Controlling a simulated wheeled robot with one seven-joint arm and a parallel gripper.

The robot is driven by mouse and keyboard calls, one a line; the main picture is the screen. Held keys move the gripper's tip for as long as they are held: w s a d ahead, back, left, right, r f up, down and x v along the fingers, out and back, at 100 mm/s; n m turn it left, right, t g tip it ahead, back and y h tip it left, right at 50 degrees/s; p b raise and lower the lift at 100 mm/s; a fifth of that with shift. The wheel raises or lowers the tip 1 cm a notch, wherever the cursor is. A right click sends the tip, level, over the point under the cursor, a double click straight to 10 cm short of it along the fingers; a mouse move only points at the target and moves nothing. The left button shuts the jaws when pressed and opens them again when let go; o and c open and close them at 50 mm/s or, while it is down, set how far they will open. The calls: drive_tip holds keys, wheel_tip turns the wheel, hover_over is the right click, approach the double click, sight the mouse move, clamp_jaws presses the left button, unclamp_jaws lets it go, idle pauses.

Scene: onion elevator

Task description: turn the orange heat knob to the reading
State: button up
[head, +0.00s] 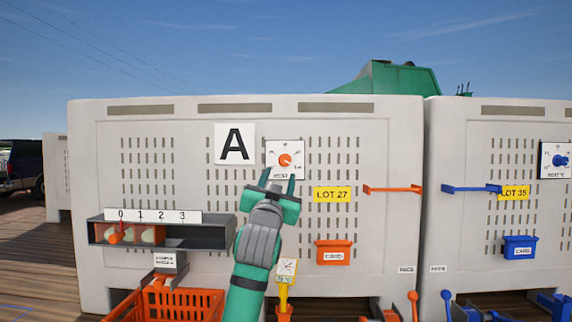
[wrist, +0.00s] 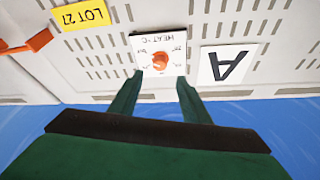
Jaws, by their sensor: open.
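The orange heat knob (head: 285,160) sits in the middle of a white dial plate (head: 271,147) on the wall of bin A. In the wrist view the knob (wrist: 160,60) appears upside down, with the plate (wrist: 143,43) lettered "HEAT °C" and scale marks too small to read. My gripper (head: 280,177) is open, just below and in front of the knob. In the wrist view its fingertips (wrist: 160,77) lie to either side of the knob's line, apart from it, with nothing between them. A small white gauge (head: 287,267) stands on a yellow post; its reading is too small to tell.
Sign A (head: 235,144) and the yellow LOT 27 label (head: 332,194) flank the plate. An orange bar (head: 393,189) sticks out at right. A grey shelf (head: 205,234) and orange crate (head: 205,298) are lower left. A second bin has a blue knob (head: 560,160).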

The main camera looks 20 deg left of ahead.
sight(285, 161)
drive_tip(key=x, duration=0.8)
drive_tip(key=shift+w+a, duration=0.1)
drive_tip(key=shift+a, duration=0.1)
drive_tip(key=shift+x, duration=0.95)
drive_tip(key=shift+d, duration=0.35)
drive_tip(key=shift+a, duration=0.1)
drive_tip(key=c, duration=1)
